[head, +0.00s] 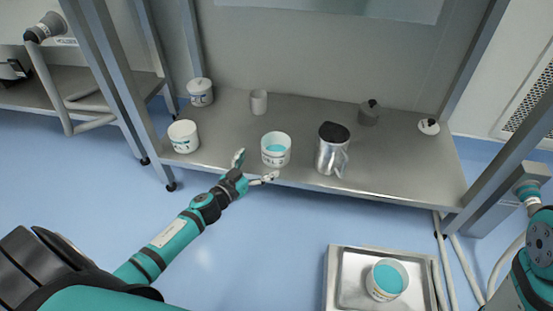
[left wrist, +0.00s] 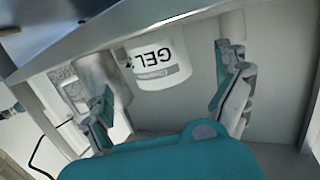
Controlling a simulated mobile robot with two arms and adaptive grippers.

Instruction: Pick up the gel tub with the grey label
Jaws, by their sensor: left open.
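An open white gel tub (head: 276,158) with teal contents stands near the front edge of the steel bench. In the left wrist view this tub (left wrist: 158,58) shows upside-down "GEL" lettering and a grey strip on its label. My left gripper (head: 257,166) is open, just in front and to the left of the tub, with its fingers spread toward it. In the left wrist view the tub appears between the two fingers, with no visible contact. Other white tubs stand at the bench's left front (head: 183,137) and left back (head: 200,93). My right gripper is out of view.
A metal jug (head: 331,152) stands close right of the tub. A grey cup (head: 259,103), a dark-capped grey container (head: 369,113) and a small white item (head: 428,126) are farther back on the bench (head: 400,165). A tray (head: 340,275) at lower right holds another tub (head: 385,293).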

